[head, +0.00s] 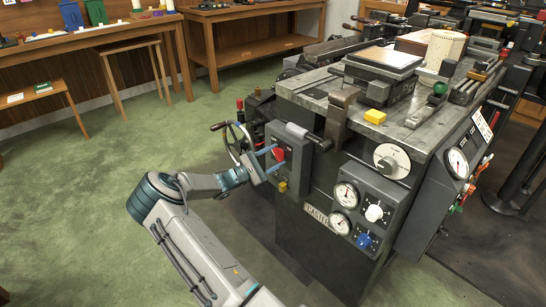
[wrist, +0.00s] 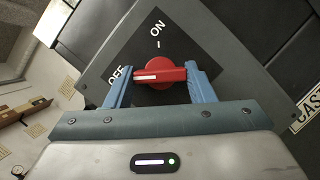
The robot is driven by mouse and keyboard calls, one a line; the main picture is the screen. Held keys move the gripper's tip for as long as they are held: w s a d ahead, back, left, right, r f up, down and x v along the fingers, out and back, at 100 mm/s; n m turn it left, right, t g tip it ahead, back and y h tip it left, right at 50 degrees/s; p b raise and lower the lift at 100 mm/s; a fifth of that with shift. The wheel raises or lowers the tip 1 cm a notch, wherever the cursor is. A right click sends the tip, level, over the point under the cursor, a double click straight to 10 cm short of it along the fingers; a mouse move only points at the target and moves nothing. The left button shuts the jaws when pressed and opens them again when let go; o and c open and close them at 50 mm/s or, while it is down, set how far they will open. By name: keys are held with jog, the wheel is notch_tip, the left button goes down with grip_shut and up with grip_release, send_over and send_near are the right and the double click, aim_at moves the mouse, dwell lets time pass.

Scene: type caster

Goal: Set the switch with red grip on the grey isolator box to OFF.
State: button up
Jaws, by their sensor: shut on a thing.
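The grey isolator box (head: 297,181) is on the left side of the machine. The wrist view shows its dark face (wrist: 190,38) tilted, with ON at the top and OFF at the left, partly behind a finger. The switch with red grip (wrist: 158,73) is a round knob with a bar lying almost level in that view. The bar's white line points left, toward the OFF label. My gripper (wrist: 160,85) is shut on the red grip, with one blue finger at each end of the bar. In the head view my gripper (head: 268,162) reaches the box from the left.
A handwheel (head: 232,142) stands close behind my gripper. A yellow knob (head: 282,186) is just below the red grip. The green floor at the left is open.

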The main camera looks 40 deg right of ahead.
jog(key=o, duration=1)
jog(key=p+v, duration=0.1)
jog(key=v, duration=1.2)
jog(key=shift+a+f, duration=0.15)
jog(key=shift+a, duration=0.25)
